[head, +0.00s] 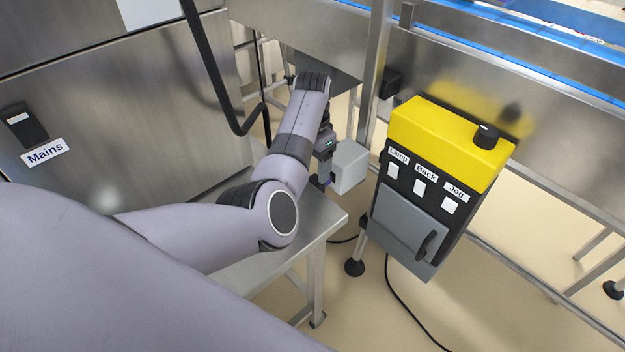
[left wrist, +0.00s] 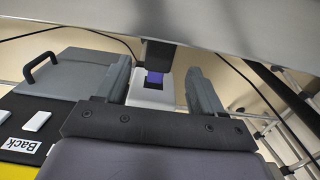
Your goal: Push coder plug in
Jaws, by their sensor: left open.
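The coder plug is probably the small blue-purple piece with a dark block in the left wrist view (left wrist: 155,78). It sits at a pale grey-white housing, between the two finger lines. How far in it sits, I cannot tell. In the head view a bit of purple (head: 315,182) shows low beside a light grey box (head: 350,166). My left gripper (head: 323,178) points down at the left of that box, partly hidden by my arm. In the left wrist view its fingers (left wrist: 160,88) are apart, one each side of the housing, with gaps. My right gripper is not in view.
A yellow and black control box (head: 447,135) with Lamp, Back and Jog switches stands right of the gripper. A steel bench (head: 305,222) lies below my arm. A steel post (head: 375,70) and conveyor frame stand behind. Black cables (head: 400,300) run over the floor.

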